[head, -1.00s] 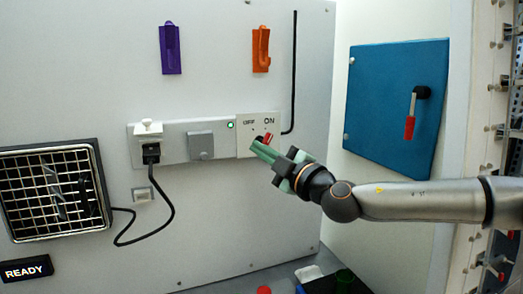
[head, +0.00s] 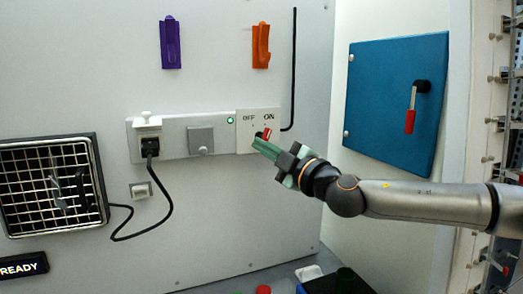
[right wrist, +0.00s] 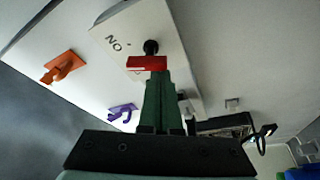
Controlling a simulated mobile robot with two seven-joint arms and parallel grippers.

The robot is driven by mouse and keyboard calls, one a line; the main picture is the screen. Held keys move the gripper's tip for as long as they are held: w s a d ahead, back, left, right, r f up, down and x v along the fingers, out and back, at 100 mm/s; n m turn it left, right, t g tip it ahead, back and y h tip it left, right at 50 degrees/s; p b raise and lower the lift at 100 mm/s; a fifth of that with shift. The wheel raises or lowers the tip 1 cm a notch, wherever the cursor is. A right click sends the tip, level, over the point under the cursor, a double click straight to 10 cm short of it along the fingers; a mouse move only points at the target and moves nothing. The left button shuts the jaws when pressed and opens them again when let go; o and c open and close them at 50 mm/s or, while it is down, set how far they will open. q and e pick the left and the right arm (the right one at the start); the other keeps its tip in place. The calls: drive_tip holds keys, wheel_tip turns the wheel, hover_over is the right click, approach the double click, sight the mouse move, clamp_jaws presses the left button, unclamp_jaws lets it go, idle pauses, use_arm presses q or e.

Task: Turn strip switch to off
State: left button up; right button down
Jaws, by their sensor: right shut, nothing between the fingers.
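The strip switch is a small black knob with a red lever (head: 267,134) at the right end of the white power strip (head: 174,139). Its plate (head: 247,145) is marked OFF and ON, and the lever tips toward ON. A green light glows left of the plate. My right gripper (head: 257,143) is shut and empty, its green fingertips at the lever's lower side. In the right wrist view the fingertips (right wrist: 157,76) reach the red lever (right wrist: 147,63) and seem to touch it; contact is not certain. My left gripper is not in view.
A black plug (head: 150,147) with its cord sits in the strip's left socket. A grey square cover (head: 200,140) is beside it. Purple (head: 171,45) and orange (head: 261,46) hooks hang above. A blue door (head: 395,100) with a red-handled lever stands right.

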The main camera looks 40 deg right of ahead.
drive_tip(key=shift+d+f+n+g, duration=0.3)
drive_tip(key=shift+d+n, duration=0.15)
drive_tip(key=shift+n, duration=0.25)
drive_tip(key=shift+d+r, duration=0.1)
idle(0.5)
